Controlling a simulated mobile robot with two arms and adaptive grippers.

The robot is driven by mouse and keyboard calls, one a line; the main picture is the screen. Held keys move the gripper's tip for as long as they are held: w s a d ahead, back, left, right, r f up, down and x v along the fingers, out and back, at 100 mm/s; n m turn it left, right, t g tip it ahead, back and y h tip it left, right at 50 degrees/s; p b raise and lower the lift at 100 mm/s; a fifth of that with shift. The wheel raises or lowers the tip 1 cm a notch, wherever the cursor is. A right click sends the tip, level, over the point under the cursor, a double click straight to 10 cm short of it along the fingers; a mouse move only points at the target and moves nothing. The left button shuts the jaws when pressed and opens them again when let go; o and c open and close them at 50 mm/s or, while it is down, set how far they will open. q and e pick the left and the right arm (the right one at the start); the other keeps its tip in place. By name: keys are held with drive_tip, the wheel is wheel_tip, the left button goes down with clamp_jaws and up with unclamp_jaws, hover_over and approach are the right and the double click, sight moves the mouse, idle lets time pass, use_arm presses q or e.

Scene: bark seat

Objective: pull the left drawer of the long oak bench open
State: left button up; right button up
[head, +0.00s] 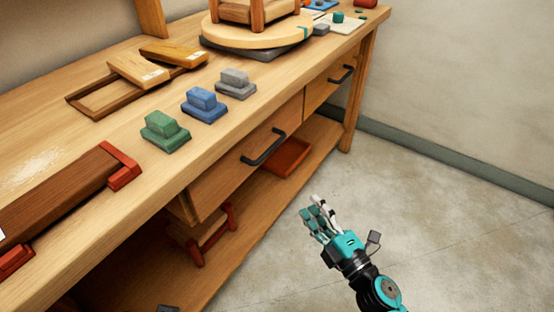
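The long oak bench (60,232) runs diagonally from the lower left to the upper right. The right drawer (322,92) has a similar handle (342,75) farther back. My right gripper (316,208) is over the floor, below and right of the left drawer's handle, clear of it. Its fingers look spread, with nothing between them. My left gripper is not in view.
Green (165,132), blue (204,105) and grey (235,84) blocks stand on the benchtop. A round wooden turntable (240,36) is behind them. A red tray (287,157) and a red clamp (197,247) are below the drawers. The floor (440,200) to the right is clear.

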wheel_tip(320, 180, up, 3)
drive_tip(key=a+n+y, duration=0.1)
drive_tip(key=n, duration=0.1)
drive_tip(key=p, duration=0.1)
approach(272, 147)
drive_tip(key=x, duration=1)
drive_tip(key=shift+a+f, duration=0.1)
drive_tip(key=shift+f, duration=0.3)
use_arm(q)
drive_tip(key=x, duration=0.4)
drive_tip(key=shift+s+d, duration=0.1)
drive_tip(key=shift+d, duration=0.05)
use_arm(e)
clamp_jaws()
